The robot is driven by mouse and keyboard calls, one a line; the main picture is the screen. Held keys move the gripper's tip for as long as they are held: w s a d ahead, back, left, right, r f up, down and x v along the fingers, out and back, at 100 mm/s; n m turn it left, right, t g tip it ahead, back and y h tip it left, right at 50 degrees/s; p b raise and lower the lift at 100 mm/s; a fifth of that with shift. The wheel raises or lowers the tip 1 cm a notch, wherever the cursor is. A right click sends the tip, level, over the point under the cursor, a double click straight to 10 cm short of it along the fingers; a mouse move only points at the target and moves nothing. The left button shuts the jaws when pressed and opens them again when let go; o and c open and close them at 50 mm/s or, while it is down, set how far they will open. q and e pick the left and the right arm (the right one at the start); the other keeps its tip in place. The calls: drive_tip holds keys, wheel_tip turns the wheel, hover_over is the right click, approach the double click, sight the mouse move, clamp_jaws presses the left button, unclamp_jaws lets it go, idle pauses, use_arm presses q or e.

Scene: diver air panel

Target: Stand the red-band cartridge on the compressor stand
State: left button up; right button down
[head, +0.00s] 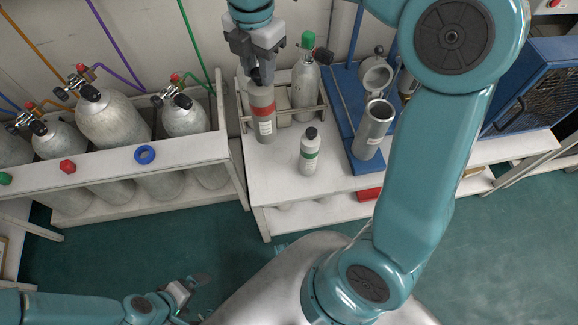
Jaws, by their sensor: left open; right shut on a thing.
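The red-band cartridge (263,115) is a grey cylinder with a red band, a white label and a dark top. It is upright above the left part of the white stand (285,185). My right gripper (261,72) is shut on its top from above. I cannot tell whether its base touches the stand. A similar cartridge with a green band (309,154) stands upright on the white stand, to its right and apart from it. My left gripper (188,290) is open and empty, low at the bottom left, far from the cartridge.
A grey bottle with a green cap (305,82) stands in a low rack behind. An open metal housing (374,130) stands on a blue base (345,112).

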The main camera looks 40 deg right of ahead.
sight(265, 136)
drive_tip(key=shift+w+a+f+b, duration=0.1)
drive_tip(key=shift+a+f+b, duration=0.15)
drive_tip(key=shift+f+b, duration=0.25)
drive_tip(key=shift+w+a+f+b, duration=0.1)
drive_tip(key=shift+a+f+b, duration=0.1)
drive_tip(key=shift+f+b, duration=0.3)
drive_tip(key=shift+f, duration=0.35)
drive_tip(key=f+b, duration=0.1)
drive_tip(key=f, duration=0.3)
drive_tip(key=f+b, duration=0.1)
drive_tip(key=f, duration=0.4)
drive_tip(key=f+b, duration=0.1)
drive_tip(key=f, duration=0.3)
drive_tip(key=shift+s+d+f, duration=0.15)
drive_tip(key=shift+d, duration=0.15)
wheel_tip(265, 136, down, 6)
drive_tip(key=shift+f+b, duration=0.25)
drive_tip(key=shift+b, duration=0.7)
drive_tip(key=shift+a+f, duration=0.1)
drive_tip(key=c, duration=0.8)
unclamp_jaws()
drive_tip(key=shift+f, duration=0.1)
